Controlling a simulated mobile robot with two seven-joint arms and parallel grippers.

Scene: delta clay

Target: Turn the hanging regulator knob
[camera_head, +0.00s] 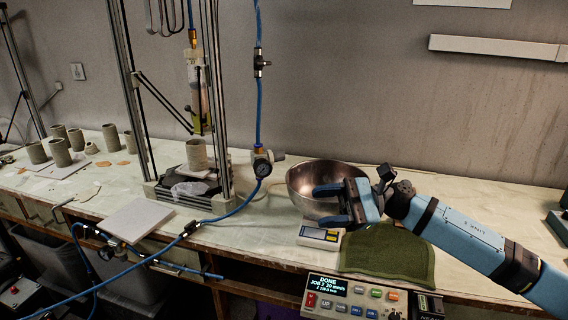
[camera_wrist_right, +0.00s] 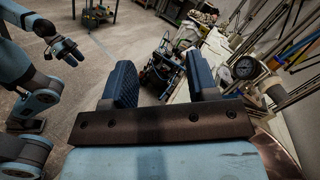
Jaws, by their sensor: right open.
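The hanging regulator (camera_head: 262,163) is on a blue hose above the bench, left of the steel bowl. In the right wrist view the regulator's gauge (camera_wrist_right: 244,68) shows right of the fingers. My right gripper (camera_head: 328,205) is open and empty, in front of the bowl and to the right of the regulator, not touching it. Its fingers also frame an empty gap in the wrist view (camera_wrist_right: 167,88). My left gripper (camera_wrist_right: 66,52) shows only there; its opening is unclear.
The steel bowl (camera_head: 312,177) stands just behind my right gripper. A printer frame (camera_head: 131,90) with a clay cylinder (camera_head: 197,154) stands left of the regulator. A small scale (camera_head: 321,236), green cloth (camera_head: 390,252) and control box (camera_head: 352,298) lie in front. Blue hose crosses the bench edge.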

